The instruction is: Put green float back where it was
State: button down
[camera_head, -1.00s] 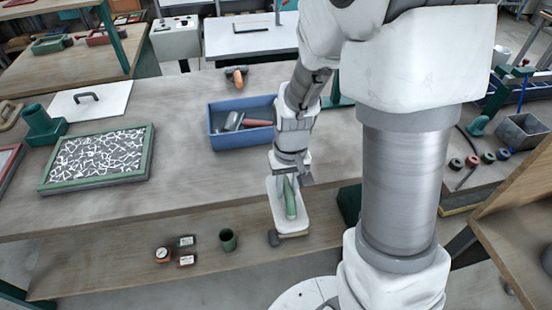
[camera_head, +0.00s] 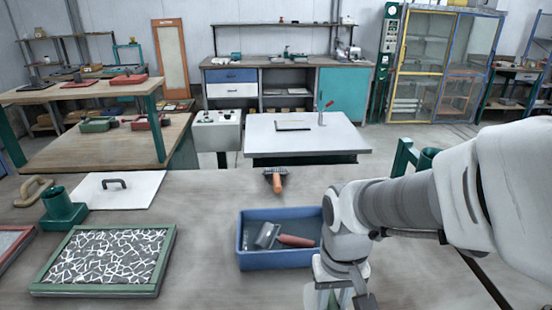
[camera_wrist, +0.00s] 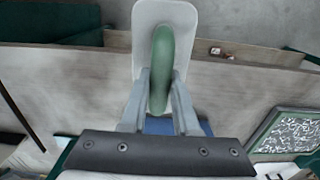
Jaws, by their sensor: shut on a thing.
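The float has a pale flat plate and a green handle (camera_wrist: 163,55). In the wrist view my gripper (camera_wrist: 160,85) is shut on the handle, one finger on each side. The plate reaches past the fingertips to the top of that view. In the head view my gripper (camera_head: 342,296) is at the bottom edge, to the right of and nearer than the blue tray (camera_head: 285,262). The float is mostly cut off there. The wrist view shows a bit of blue (camera_wrist: 160,125) behind the fingers.
The blue tray holds a red-handled tool (camera_head: 295,241) and a grey-bladed one (camera_head: 267,235). A tool with an orange handle (camera_head: 277,182) lies behind it. A green-framed panel (camera_head: 170,260) lies left, with a green holder (camera_head: 62,208) and a white board (camera_head: 118,190) behind.

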jog(key=shift+w+d+f+b, duration=0.25)
jog(key=shift+w+d+f, duration=0.05)
jog(key=shift+w+f, duration=1.55)
jog(key=shift+w+d+f+b, duration=0.2)
jog(key=shift+w+d+f, duration=0.05)
jog(key=shift+w+f, duration=1.6)
jog(key=shift+w+d+f+b, duration=0.25)
jog(key=shift+w+d+f, duration=0.05)
jog(key=shift+w+f, duration=1.55)
jog(key=shift+f, duration=0.1)
jog(key=c, duration=0.7)
grip_release()
jog(key=shift+o, duration=0.2)
